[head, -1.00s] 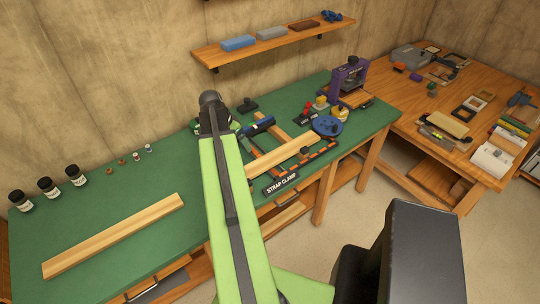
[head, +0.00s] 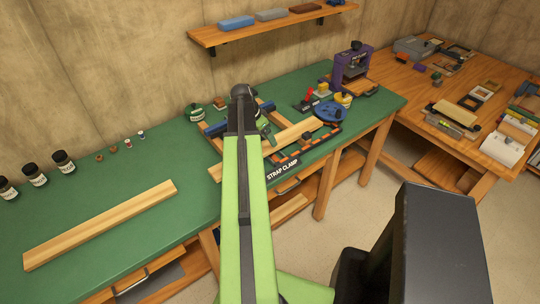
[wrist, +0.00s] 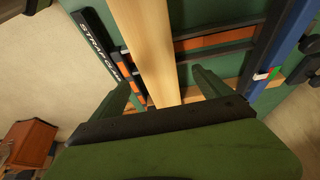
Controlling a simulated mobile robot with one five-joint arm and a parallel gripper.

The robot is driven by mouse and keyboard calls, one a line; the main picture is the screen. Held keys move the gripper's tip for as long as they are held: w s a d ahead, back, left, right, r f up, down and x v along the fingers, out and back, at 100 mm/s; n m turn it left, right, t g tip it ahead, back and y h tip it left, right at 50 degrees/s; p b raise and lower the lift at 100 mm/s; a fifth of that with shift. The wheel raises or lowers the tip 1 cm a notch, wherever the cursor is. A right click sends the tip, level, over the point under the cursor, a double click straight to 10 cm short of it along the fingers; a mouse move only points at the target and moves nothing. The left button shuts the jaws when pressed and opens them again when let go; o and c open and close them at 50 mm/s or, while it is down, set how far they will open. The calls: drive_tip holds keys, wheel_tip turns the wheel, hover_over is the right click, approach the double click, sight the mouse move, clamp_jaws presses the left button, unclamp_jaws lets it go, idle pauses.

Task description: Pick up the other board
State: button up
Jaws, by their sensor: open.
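One pale board (head: 100,225) lies alone on the left part of the green bench top. A second pale board (head: 295,135) lies across the strap clamp (head: 283,168), partly hidden by my arm in the head view. In the wrist view this board (wrist: 147,40) runs lengthwise between the two fingers of my gripper (wrist: 162,90). The gripper is open, with a finger on either side of the board and visible space beside it. Whether the fingers reach down to its sides is unclear. The clamp's orange and black bars (wrist: 215,40) lie crosswise under it.
A blue disc (head: 330,111) and a purple machine (head: 352,68) stand right of the clamp. Dark jars (head: 35,174) and small bottles line the back left. A wall shelf (head: 270,25) hangs above. A cluttered wooden table (head: 410,110) stands at the right.

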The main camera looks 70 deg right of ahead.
sight(269, 144)
drive_tip(key=b+x, duration=0.4)
drive_tip(key=x, duration=0.1)
drive_tip(key=shift+s+d+f+b, duration=0.1)
drive_tip(key=shift+s+f+b, duration=0.1)
drive_tip(key=shift+f+b, duration=0.15)
drive_tip(key=shift+r, duration=0.15)
clamp_jaws()
drive_tip(key=r+p, duration=0.5)
drive_tip(key=shift+s+a+r+p, duration=0.15)
drive_tip(key=shift+s+a+p, duration=0.05)
drive_tip(key=shift+s+p, duration=0.1)
drive_tip(key=s+a+r+p, duration=0.4)
drive_tip(key=s+r+p, duration=0.1)
drive_tip(key=s, duration=0.5)
drive_tip(key=shift+a+r+p, duration=0.35)
